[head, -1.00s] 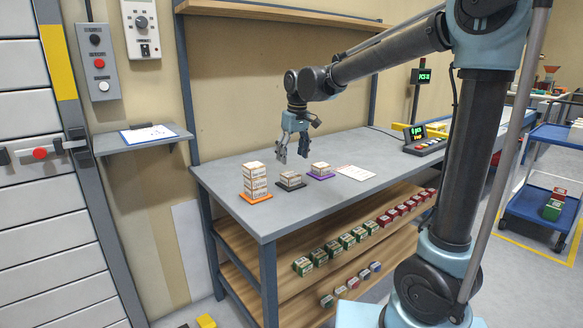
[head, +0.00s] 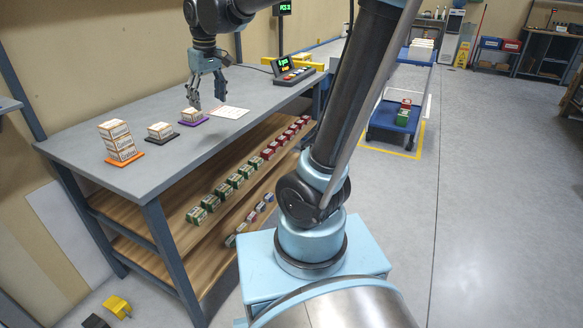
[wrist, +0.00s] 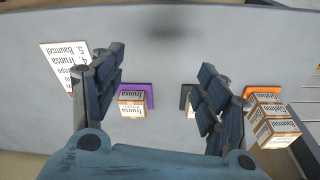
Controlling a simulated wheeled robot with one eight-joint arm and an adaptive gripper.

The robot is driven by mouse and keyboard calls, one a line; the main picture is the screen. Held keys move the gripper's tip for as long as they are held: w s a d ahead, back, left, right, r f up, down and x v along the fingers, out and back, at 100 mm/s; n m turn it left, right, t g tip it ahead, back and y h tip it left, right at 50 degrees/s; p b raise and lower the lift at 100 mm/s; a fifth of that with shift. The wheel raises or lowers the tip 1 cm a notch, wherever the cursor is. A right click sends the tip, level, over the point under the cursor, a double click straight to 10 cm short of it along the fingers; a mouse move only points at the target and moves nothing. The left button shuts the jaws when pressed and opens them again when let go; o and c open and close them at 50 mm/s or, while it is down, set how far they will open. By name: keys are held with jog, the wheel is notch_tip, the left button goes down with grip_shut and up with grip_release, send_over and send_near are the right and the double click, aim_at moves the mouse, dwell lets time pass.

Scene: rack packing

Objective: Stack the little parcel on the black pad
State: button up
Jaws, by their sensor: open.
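The black pad (head: 162,138) lies on the bench and bears a small white-and-tan parcel (head: 159,130). In the wrist view the black pad (wrist: 185,96) is partly hidden by a finger. To its right in the head view, a purple pad (head: 193,122) bears another small parcel (head: 193,114), labelled "Trunsa" in the wrist view (wrist: 132,104). An orange pad (head: 124,159) bears a taller stack of parcels (head: 117,141). I cannot tell which parcel the task means. My gripper (head: 208,97) is open and empty, fingers pointing down, above the bench near the purple pad.
A printed sheet (head: 231,112) lies right of the purple pad. Green, red and smaller boxes line the shelves (head: 180,245) below. A blue cart (head: 385,133) stands right. The bench front is clear.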

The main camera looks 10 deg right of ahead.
jog(key=s+d+f+m, duration=0.2)
jog(key=s+d+f, duration=0.15)
jog(key=d, duration=0.35)
jog(key=s+d+f+m, duration=0.1)
jog(key=s+d+f, duration=0.2)
jog(key=s+d, duration=0.35)
jog(key=s+d+f+m+h, duration=0.1)
jog(key=s+d+f+m, duration=0.3)
jog(key=s+d+f, duration=0.5)
notch_tip(320, 180, down, 2)
jog(key=shift+d+f+t, duration=0.2)
jog(key=shift+t, duration=0.2)
jog(key=shift+s, duration=0.1)
